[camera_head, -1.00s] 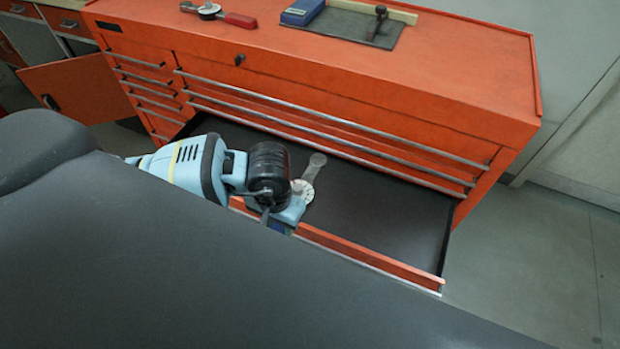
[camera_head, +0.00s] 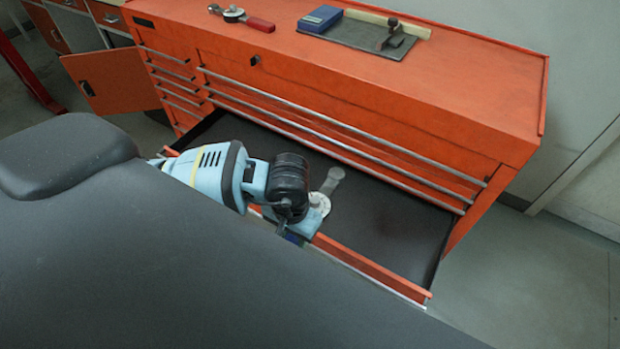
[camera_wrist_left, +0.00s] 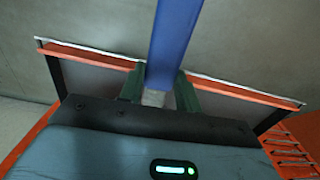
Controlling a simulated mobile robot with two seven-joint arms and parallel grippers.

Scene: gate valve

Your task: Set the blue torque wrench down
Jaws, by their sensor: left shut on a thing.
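The blue torque wrench shows in the left wrist view as a long blue handle (camera_wrist_left: 176,42) running up between my green fingers. My left gripper (camera_wrist_left: 158,92) is shut on this handle. In the head view, the wrench's grey head (camera_head: 326,190) shows past my left gripper (camera_head: 303,226), above the open drawer's front part. Most of the handle is hidden there behind my wrist and body. I cannot tell whether the wrench touches the drawer. My right gripper is not in view.
The orange tool chest (camera_head: 440,105) has a wide drawer (camera_head: 395,232) pulled out, its dark floor bare. On the chest top lie a red-handled wrench (camera_head: 245,18), a blue box (camera_head: 320,18) and a dark mat (camera_head: 355,38) with a small tool. A cabinet door (camera_head: 112,80) stands open at left.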

